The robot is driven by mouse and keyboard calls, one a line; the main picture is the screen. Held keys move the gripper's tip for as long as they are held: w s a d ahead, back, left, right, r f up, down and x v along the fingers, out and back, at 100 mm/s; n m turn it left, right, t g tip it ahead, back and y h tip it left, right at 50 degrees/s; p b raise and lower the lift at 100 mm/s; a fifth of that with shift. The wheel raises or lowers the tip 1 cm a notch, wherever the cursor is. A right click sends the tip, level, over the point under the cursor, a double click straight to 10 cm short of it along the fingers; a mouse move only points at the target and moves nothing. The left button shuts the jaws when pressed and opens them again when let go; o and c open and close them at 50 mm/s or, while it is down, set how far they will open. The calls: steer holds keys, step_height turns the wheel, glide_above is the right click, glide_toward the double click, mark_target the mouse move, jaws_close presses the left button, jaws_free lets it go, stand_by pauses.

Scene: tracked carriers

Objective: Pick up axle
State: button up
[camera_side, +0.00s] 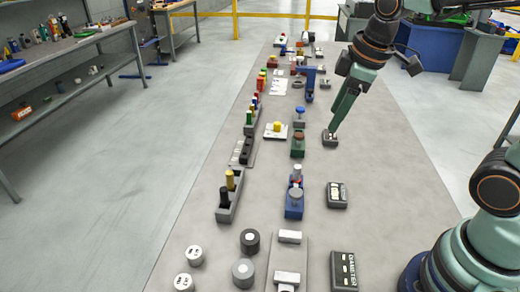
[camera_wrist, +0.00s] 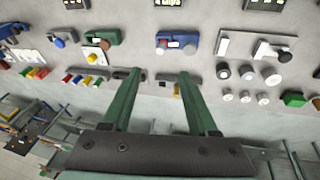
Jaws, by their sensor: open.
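I cannot tell for sure which part is the axle. A grey holder (camera_side: 230,207) left of the middle in the side view carries an upright black cylinder (camera_side: 225,197) and an upright gold cylinder (camera_side: 231,181). My gripper (camera_side: 333,129) points down over the right part of the table, close above a small dark tray (camera_side: 330,139); I cannot tell whether it touches. In the wrist view my gripper (camera_wrist: 158,77) is open, its two green fingers apart with nothing held between them. A yellow-gold piece (camera_wrist: 177,89) shows beside the right finger, partly hidden.
A blue fixture (camera_side: 294,205), a yellow-topped plate (camera_side: 275,130) and a green block (camera_side: 298,147) stand in the middle. Dark labelled trays (camera_side: 337,194) lie at right, round parts (camera_side: 243,271) at front left. The table's (camera_side: 400,190) right side is mostly clear.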

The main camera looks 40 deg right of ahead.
steer(key=w+a+f+n+g, duration=0.25)
steer(key=w+f+n, duration=0.45)
steer(key=n, duration=0.6)
steer(key=g, duration=0.1)
glide_above(298, 167)
steer(key=shift+n, duration=0.4)
steer(key=f, duration=0.7)
steer(key=shift+w+a, duration=0.15)
steer(key=shift+a, duration=0.15)
steer(key=shift+d+f, duration=0.15)
steer(key=shift+f, duration=1.2)
steer(key=shift+d+f, duration=0.15)
steer(key=shift+f, duration=1.15)
jaws_close()
